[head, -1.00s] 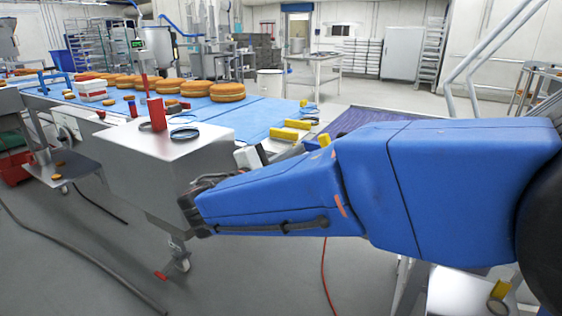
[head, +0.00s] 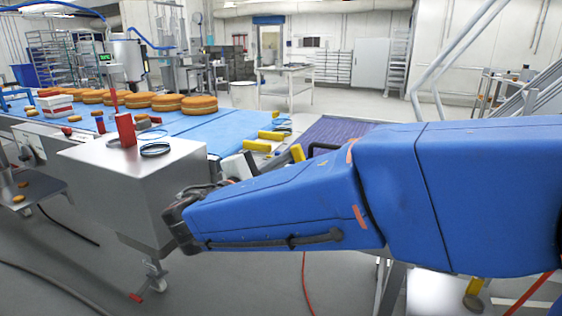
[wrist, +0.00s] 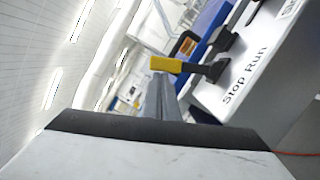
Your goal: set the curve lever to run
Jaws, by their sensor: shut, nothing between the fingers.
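In the wrist view a lever with a yellow grip (wrist: 165,64) and a dark base stands out from a white panel (wrist: 207,95) printed "Stop Run". The grip points left in the picture. No name for this lever is readable, so I cannot tell whether it is the curve lever. My gripper (wrist: 158,88) shows as a narrow grey shut finger pair, with its tip close to the yellow grip. I cannot tell whether they touch. In the head view my blue arm hides the fingertips. Yellow parts (head: 271,135) show beyond the arm.
A steel cabinet (head: 120,190) stands left of my arm, carrying a red cylinder (head: 126,130) and a dark ring (head: 155,149). A blue conveyor (head: 210,128) with round cakes (head: 199,105) runs behind it. A stair rail (head: 440,70) is at right.

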